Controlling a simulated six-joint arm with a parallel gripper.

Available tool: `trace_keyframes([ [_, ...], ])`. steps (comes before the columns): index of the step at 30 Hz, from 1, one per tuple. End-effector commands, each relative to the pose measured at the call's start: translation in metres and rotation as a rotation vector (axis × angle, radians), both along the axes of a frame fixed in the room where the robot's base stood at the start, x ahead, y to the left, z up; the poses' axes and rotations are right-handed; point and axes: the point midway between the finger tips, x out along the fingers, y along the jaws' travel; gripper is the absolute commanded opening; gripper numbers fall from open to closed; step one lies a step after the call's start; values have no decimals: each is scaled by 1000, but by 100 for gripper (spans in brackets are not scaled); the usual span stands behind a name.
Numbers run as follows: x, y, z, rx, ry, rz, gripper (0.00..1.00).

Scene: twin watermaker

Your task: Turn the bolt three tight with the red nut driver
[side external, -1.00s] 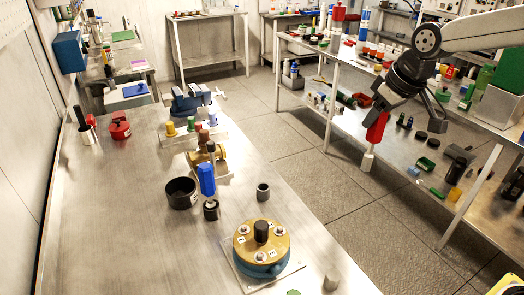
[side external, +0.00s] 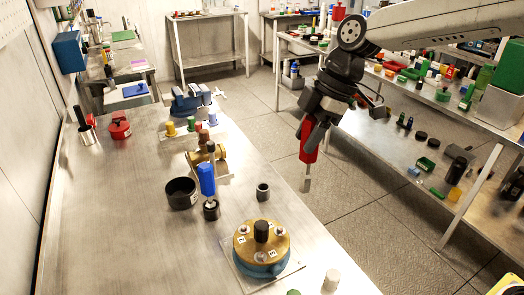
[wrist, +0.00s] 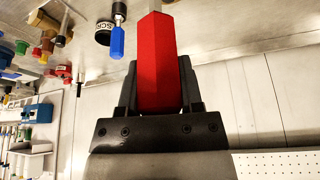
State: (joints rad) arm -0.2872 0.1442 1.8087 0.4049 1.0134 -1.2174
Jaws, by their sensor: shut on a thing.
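My gripper (side external: 312,130) is shut on the red nut driver (side external: 308,145), holding it by its handle with the pale shaft pointing down. In the side view it appears over the floor gap just right of the bench's edge, up and right of the housing. In the wrist view the red handle (wrist: 157,60) sits between my gripper's fingers (wrist: 158,95); its tip is out of frame. The round brass cover (side external: 248,242) on a blue base carries a black central knob and several bolts with small number tags. The tags are too small to tell surely which bolt is three.
A blue-handled driver (side external: 207,180) stands in a small dark holder beside a black cup (side external: 181,193). A grey cylinder (side external: 263,192) and a pale cylinder (side external: 331,281) stand near the bench's right edge. The bench (side external: 120,230) is clear at left front.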

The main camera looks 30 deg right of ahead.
Motion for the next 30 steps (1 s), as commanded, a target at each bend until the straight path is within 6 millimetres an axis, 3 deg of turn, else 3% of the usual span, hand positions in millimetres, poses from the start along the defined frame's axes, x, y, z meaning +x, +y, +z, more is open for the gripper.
trace_keyframes([
  [7,-12,56,0,1,0,391,0],
  [15,-27,97,0,0,0,698,0],
  [22,-37,118,-1,0,1,866,0],
  [30,-36,116,-37,0,3,854,0],
])
